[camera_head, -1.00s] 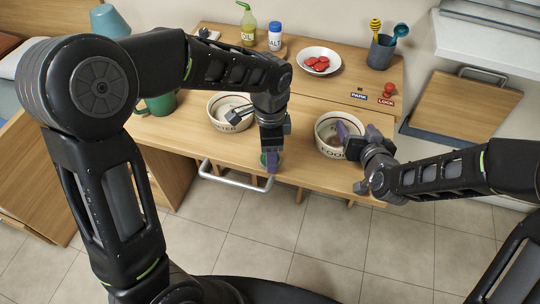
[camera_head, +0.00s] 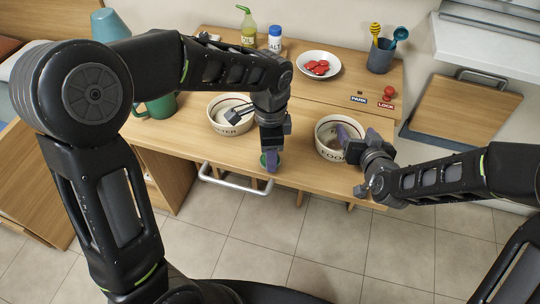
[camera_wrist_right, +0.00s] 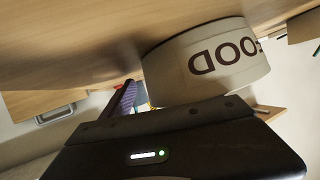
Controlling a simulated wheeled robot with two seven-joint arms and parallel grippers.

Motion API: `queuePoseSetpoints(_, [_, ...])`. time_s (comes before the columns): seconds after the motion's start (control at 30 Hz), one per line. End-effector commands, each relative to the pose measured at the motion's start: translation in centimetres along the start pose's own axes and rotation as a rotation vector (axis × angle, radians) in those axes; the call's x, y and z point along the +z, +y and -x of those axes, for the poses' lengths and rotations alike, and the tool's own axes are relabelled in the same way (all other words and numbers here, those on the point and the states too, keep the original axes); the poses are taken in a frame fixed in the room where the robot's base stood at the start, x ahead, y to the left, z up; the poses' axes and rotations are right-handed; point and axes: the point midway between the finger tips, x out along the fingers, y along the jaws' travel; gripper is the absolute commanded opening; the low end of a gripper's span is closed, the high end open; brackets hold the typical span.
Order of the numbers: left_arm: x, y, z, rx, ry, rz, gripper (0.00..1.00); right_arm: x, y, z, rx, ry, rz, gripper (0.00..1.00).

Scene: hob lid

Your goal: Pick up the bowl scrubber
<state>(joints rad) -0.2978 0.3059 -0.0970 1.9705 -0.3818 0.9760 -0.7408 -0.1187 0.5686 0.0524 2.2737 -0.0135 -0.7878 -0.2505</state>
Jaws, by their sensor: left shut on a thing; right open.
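My left gripper (camera_head: 270,161) points down at the table's front edge, shut on a small green thing (camera_head: 264,159). The purple fingers hide much of it; it may be the bowl scrubber, but I cannot tell its full shape. My right gripper (camera_head: 347,141) is open at the cream FOOD bowl (camera_head: 327,150), with a purple finger showing over the bowl's inside. In the right wrist view the FOOD bowl (camera_wrist_right: 205,65) stands close in front of the gripper, and a purple finger (camera_wrist_right: 124,100) shows beside it.
A cream WATER bowl (camera_head: 216,119) stands left of my left gripper, with a grey thing (camera_head: 236,115) at its rim. Behind are a white plate (camera_head: 305,63) of red pieces, a green bottle (camera_head: 248,30), a salt shaker (camera_head: 274,40) and a grey utensil cup (camera_head: 380,56). A green mug (camera_head: 160,106) stands left.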

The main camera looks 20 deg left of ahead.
Motion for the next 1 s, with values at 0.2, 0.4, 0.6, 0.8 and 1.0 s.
queuePoseSetpoints(0.2, [-0.1, -0.1, 4.1, -0.005, 0.004, 0.001, 0.00, 0.0, 0.0, 0.0, 0.000, 0.000, 0.000, 0.71])
queuePoseSetpoints(0.4, [0.0, -0.1, 7.6, -0.003, 0.003, 0.000, 0.00, 0.0, 0.0, 0.0, 0.000, 0.000, 0.000, 0.71])
queuePoseSetpoints(0.6, [0.0, 0.0, 8.8, -0.001, 0.002, -0.001, 0.00, 0.0, 0.0, 0.0, 0.000, 0.000, 0.000, 0.71])
queuePoseSetpoints(0.8, [0.0, 0.0, 8.8, -0.001, 0.001, 0.000, 0.00, 0.0, 0.0, 0.0, 0.000, 0.000, 0.000, 0.71])
queuePoseSetpoints(1.0, [0.0, 0.0, 8.7, 0.000, 0.001, 0.000, 0.00, 0.0, 0.0, 0.0, 0.000, 0.000, 0.000, 0.71])
